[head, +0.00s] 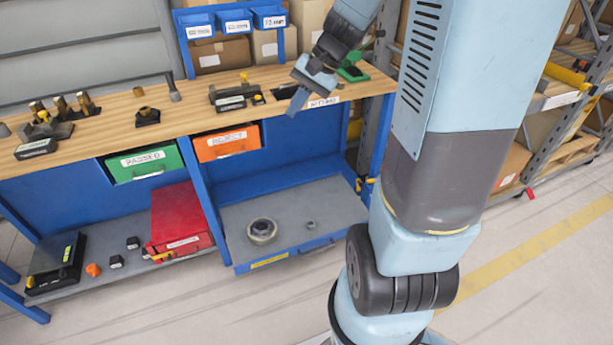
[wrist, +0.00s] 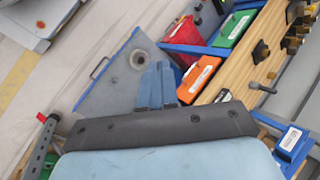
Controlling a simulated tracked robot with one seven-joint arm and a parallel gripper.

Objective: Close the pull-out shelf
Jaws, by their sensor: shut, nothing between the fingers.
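The pull-out shelf (head: 340,213) is a grey board with a blue front edge, low in the right bay of the blue workbench. It sticks out past the bench front. Its handle shows on the front edge in the wrist view, where the shelf (wrist: 112,85) lies left of my fingers. The fingers also show in the wrist view (wrist: 154,68).
An orange drawer (head: 227,143) and a green drawer (head: 145,163) hang under the wooden top (head: 190,105), which holds several tools. A red box (head: 180,216) stands on the lower left shelf. Racks stand at the right. The floor before the bench is clear.

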